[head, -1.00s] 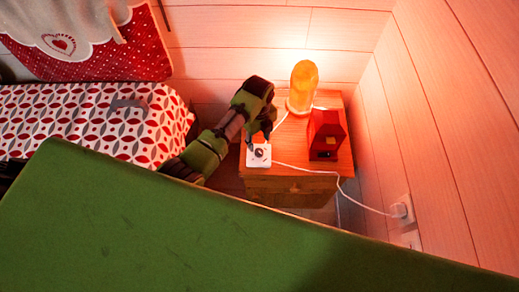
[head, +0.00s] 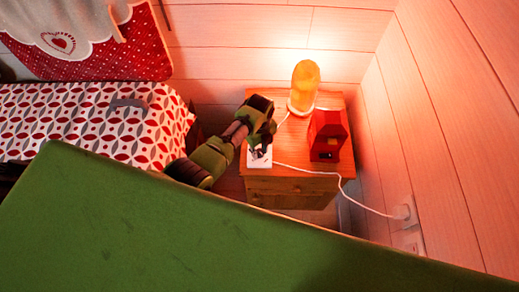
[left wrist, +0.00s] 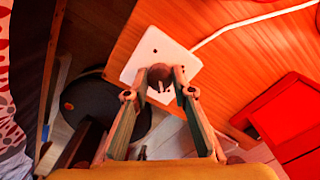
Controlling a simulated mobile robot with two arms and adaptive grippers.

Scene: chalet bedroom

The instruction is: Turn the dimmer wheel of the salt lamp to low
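The salt lamp (head: 304,86) glows orange at the back of the wooden bedside table. Its white dimmer plate (head: 258,165) lies at the table's front left corner, mostly behind my left gripper (head: 262,146) in the head view. In the left wrist view the plate (left wrist: 190,62) carries a round dark dimmer wheel (left wrist: 160,74). My left gripper (left wrist: 160,78) is open, with one fingertip on each side of the wheel. The tips are very close to it; I cannot tell whether they touch. The wheel's setting cannot be read. My right gripper is not in view.
A red house-shaped object (head: 326,136) stands right of the plate on the bedside table (head: 300,185). A white cord (head: 330,173) runs from the plate to a wall socket (head: 404,212). A patterned bed (head: 80,120) is at left.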

